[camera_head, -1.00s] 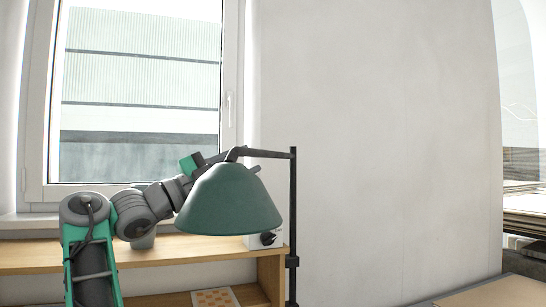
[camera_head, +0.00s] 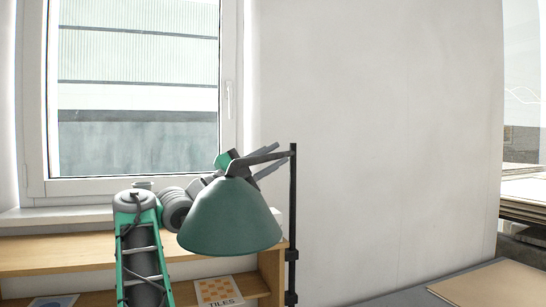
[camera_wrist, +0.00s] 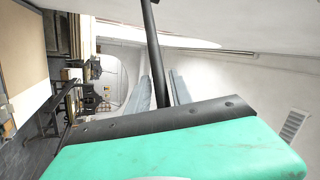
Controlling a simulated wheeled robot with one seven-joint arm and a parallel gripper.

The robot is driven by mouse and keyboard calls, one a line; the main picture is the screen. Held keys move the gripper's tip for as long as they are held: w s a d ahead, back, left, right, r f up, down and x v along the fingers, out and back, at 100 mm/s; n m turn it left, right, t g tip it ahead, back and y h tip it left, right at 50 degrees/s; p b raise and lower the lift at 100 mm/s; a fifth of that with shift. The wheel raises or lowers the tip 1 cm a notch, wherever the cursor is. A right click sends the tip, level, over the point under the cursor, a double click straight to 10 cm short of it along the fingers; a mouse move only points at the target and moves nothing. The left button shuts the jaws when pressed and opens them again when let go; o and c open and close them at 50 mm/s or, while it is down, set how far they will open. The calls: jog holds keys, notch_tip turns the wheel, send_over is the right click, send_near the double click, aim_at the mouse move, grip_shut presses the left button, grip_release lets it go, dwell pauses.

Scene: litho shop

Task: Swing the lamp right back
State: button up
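The lamp has a dull green shade (camera_head: 230,220) hanging from a dark horizontal arm (camera_head: 268,157). That arm joins an upright black post (camera_head: 293,205) on its right. My gripper (camera_head: 274,158) is behind and above the shade, its grey fingers pointing to the upper right beside the lamp's arm. In the wrist view, my gripper (camera_wrist: 160,88) shows two grey fingers set apart. A dark rod (camera_wrist: 152,45), seemingly part of the lamp, crosses between them with gaps visible. Whether a finger touches it cannot be told. The shade partly hides my wrist.
A wooden shelf (camera_head: 70,255) stands below the window (camera_head: 138,90), with a tiles sheet (camera_head: 220,290) on its lower board. The blank wall (camera_head: 375,150) right of the post is clear. A grey table with a brown board (camera_head: 490,286) is at the lower right.

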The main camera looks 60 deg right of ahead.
grip_shut()
dwell(1.1)
